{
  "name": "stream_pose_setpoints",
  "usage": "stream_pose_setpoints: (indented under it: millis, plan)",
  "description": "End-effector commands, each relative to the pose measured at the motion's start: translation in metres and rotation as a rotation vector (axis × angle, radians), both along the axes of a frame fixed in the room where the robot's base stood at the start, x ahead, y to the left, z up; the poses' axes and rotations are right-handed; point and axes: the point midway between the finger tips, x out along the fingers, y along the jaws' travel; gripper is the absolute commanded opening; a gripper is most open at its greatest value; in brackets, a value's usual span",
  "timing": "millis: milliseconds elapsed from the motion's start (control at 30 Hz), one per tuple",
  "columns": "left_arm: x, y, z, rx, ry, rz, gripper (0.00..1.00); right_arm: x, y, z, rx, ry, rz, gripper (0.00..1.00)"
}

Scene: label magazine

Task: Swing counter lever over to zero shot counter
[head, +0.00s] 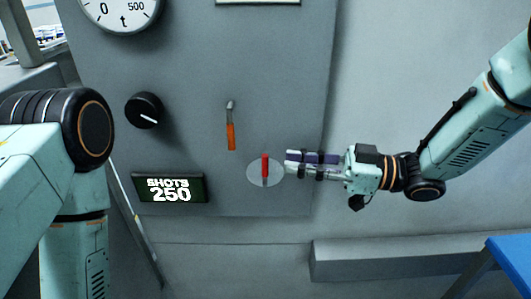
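A red lever (265,168) stands upright on a pale round disc (253,173) on the grey panel. To its left, the shot counter display (170,188) reads "SHOTS 250". An orange-handled lever (231,128) with a grey top hangs on the panel above and to the left of the red one. My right gripper (290,163) reaches in from the right, its fingertips close to the right side of the red lever. I cannot tell whether they touch it, nor how far apart the fingers are. My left arm fills the left edge; its gripper is out of view.
A black knob (144,110) sits above the display. A round gauge (120,10) marked "t" is at the top left. A grey ledge (390,258) runs along the lower right, with a blue surface (512,262) at the corner.

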Motion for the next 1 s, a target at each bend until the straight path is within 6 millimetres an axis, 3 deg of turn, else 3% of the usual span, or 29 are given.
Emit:
stream_pose_setpoints:
  millis: [300,500,900,1000]
  plan:
    - [0.000,0.000,-0.001,0.000,-0.001,0.000,0.40,0.006,0.044,-0.002,-0.003,0.001,0.003,0.20]
    - [0.000,0.000,-0.001,0.000,0.000,0.000,0.40,0.012,0.061,-0.002,-0.003,0.001,0.000,0.20]
    - [0.001,0.000,-0.001,0.000,-0.001,0.000,0.40,0.015,0.066,-0.001,-0.001,0.001,-0.002,0.20]
    - [0.000,0.000,-0.001,0.000,-0.001,0.000,0.40,0.015,0.065,-0.001,-0.001,0.001,-0.002,0.12]
